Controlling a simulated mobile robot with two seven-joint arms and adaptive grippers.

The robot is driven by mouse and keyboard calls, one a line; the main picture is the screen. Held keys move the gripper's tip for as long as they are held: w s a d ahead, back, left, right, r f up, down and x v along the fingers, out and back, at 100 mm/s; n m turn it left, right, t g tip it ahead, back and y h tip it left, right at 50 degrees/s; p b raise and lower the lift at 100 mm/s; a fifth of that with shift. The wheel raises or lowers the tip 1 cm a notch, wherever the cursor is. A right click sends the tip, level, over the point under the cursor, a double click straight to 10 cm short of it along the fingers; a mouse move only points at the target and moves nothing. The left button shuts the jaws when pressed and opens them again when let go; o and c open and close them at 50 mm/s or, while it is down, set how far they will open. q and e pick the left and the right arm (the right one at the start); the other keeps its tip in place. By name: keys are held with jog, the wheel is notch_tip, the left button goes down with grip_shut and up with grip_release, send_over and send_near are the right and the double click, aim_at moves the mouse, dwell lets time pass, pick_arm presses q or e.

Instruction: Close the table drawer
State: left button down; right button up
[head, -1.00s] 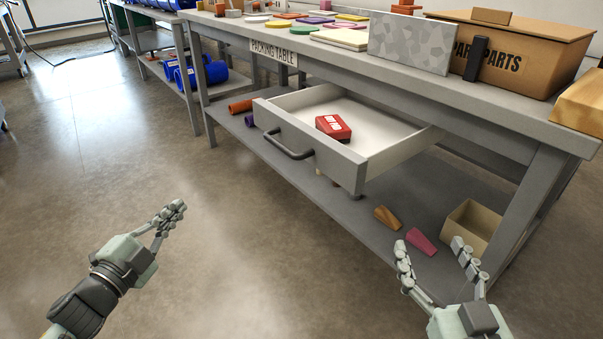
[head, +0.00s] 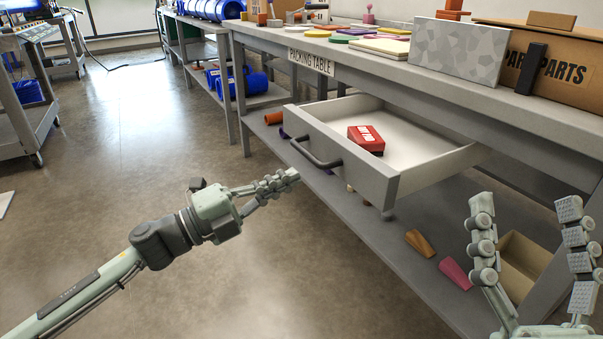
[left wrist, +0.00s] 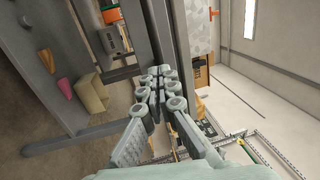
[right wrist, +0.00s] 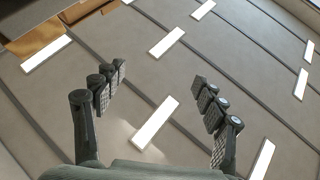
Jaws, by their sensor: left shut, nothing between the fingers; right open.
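The table drawer (head: 344,160) is pulled out from under the packing table's top. A dark bar handle (head: 316,154) is on its front panel, and a red box (head: 366,139) with a white label lies inside. My left gripper (head: 288,177) is shut and empty, just short of the handle and a little below and left of it in the head view. No contact with the drawer is clear. It also shows shut in the left wrist view (left wrist: 160,78). My right gripper (head: 524,208) is open and empty at the lower right. It points at the ceiling in the right wrist view (right wrist: 157,82).
The packing table (head: 452,89) carries a grey speckled panel (head: 457,50), a cardboard box (head: 572,70) and several coloured discs. An orange wedge (head: 420,243), a pink wedge (head: 455,273) and a tan bin (head: 523,262) are on the lower shelf.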

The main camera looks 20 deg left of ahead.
pick_arm(q)
jog(key=x, duration=0.3)
jog(key=shift+w+d, duration=0.15)
jog(key=shift+w, duration=0.05)
